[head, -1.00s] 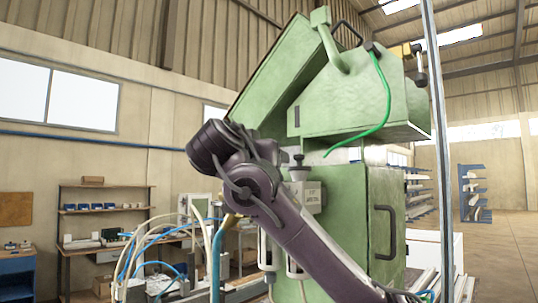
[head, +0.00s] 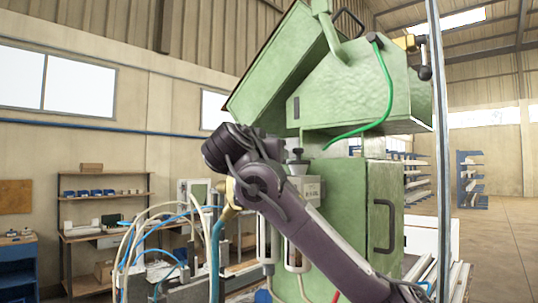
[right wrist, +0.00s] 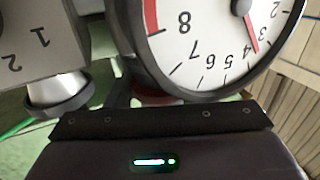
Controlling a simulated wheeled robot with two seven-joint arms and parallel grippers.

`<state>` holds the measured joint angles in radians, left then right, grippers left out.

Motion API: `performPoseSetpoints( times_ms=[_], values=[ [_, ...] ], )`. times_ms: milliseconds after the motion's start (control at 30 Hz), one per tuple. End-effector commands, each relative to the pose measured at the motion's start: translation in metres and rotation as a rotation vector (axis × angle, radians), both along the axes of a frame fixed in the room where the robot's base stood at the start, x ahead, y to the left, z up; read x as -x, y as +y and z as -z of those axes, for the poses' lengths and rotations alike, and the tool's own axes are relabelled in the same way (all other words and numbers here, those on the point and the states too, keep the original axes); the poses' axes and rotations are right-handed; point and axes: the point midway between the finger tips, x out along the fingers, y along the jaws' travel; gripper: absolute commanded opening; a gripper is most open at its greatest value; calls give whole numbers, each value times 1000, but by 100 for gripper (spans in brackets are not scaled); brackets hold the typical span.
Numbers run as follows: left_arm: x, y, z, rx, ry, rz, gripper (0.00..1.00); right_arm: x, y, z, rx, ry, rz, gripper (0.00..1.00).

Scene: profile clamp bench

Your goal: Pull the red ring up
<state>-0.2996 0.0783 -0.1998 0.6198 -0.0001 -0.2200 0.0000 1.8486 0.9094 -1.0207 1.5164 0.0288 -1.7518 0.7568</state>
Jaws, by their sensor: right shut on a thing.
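A sliver of the red ring (right wrist: 152,97) shows in the right wrist view, under the white dial gauge (right wrist: 215,40). The dark body of my right gripper (right wrist: 160,125) fills the bottom of that view, right up against the red part. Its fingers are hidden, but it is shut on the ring. In the head view my right arm comes in from the lower right and its dark wrist stands before the grey service unit (head: 312,188) on the green machine. The ring and gauge cannot be made out there. My left gripper is not in view.
The green machine (head: 337,215) stands behind my arm, with a black-knobbed valve (head: 298,157) on the unit. Blue and white hoses (head: 130,240) loop at the left.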

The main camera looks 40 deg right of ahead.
Motion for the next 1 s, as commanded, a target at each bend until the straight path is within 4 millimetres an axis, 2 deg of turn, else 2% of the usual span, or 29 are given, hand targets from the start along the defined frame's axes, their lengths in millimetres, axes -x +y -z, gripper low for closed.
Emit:
performPoseSetpoints(
  times_ms=[33, 100, 300, 533, 567, 600, 700, 1000],
  values=[
    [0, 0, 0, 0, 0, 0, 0, 0, 0, 0, 0, 0, 0, 16],
    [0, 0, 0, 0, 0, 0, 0, 0, 0, 0, 0, 0, 0, 8],
    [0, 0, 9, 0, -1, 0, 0, 0, 0, -6, -1, -2, -1, 8],
    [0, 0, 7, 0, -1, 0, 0, 0, 0, -9, 2, -1, -1, 8],
    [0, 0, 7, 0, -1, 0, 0, 0, 0, -10, 2, -1, -2, 51],
    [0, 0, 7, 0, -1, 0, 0, 0, 0, -10, 2, -1, -1, 56],
    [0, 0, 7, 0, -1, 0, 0, 0, 0, -9, 2, -1, -1, 69],
    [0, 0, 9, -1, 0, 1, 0, 1, 2, -8, 1, 0, -1, 69]
  ],
)
